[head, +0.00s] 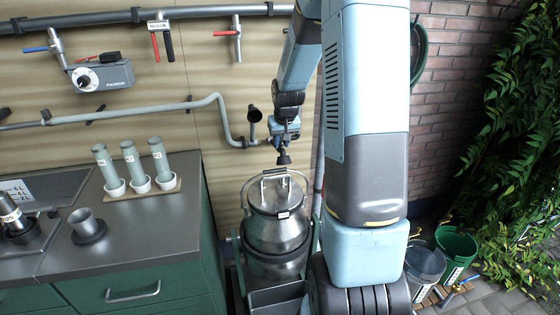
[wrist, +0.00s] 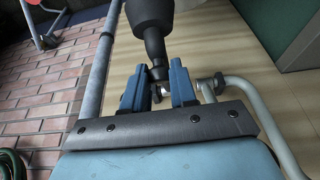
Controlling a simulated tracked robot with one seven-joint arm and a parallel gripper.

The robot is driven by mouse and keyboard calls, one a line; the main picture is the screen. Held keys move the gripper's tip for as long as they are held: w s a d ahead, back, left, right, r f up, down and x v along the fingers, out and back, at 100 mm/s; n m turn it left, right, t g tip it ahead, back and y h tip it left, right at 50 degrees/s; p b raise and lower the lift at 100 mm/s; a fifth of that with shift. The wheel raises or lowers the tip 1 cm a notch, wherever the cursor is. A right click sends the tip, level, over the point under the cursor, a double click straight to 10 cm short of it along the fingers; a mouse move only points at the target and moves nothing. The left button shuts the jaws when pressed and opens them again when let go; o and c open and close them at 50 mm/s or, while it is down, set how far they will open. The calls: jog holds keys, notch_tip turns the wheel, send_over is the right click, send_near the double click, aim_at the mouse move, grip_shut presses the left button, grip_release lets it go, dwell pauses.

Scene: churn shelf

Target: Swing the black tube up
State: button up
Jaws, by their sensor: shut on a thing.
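The black tube (head: 284,158) hangs downward at the end of the grey wall pipe, above the metal churn (head: 277,228). My gripper (head: 285,140) is at its upper part in the head view. In the wrist view, the tube (wrist: 150,20) is wide at the top of the picture and narrows between the two blue fingers of my gripper (wrist: 158,88). The fingers are shut on its narrow end. The tube's joint to the pipe is mostly hidden by my gripper and arm.
The churn's raised handle (head: 275,178) stands just below the tube. A counter (head: 120,225) with several grey cylinders is left. Buckets (head: 455,245) stand right.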

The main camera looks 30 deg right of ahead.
jog(key=shift+w+d+r, duration=0.1)
jog(key=shift+w+r, duration=0.2)
jog(key=shift+r, duration=0.25)
jog(key=shift+w+d+r, duration=0.1)
jog(key=shift+w+r, duration=0.15)
jog(key=shift+r, duration=0.25)
jog(key=shift+w+r, duration=0.45)
jog(key=shift+r, duration=0.1)
jog(key=shift+w+d+r, duration=0.15)
jog(key=shift+w+r, duration=0.4)
jog(key=shift+r, duration=0.15)
jog(key=shift+w+d+r, duration=0.25)
jog(key=shift+w+r, duration=0.8)
jog(key=shift+w, duration=0.35)
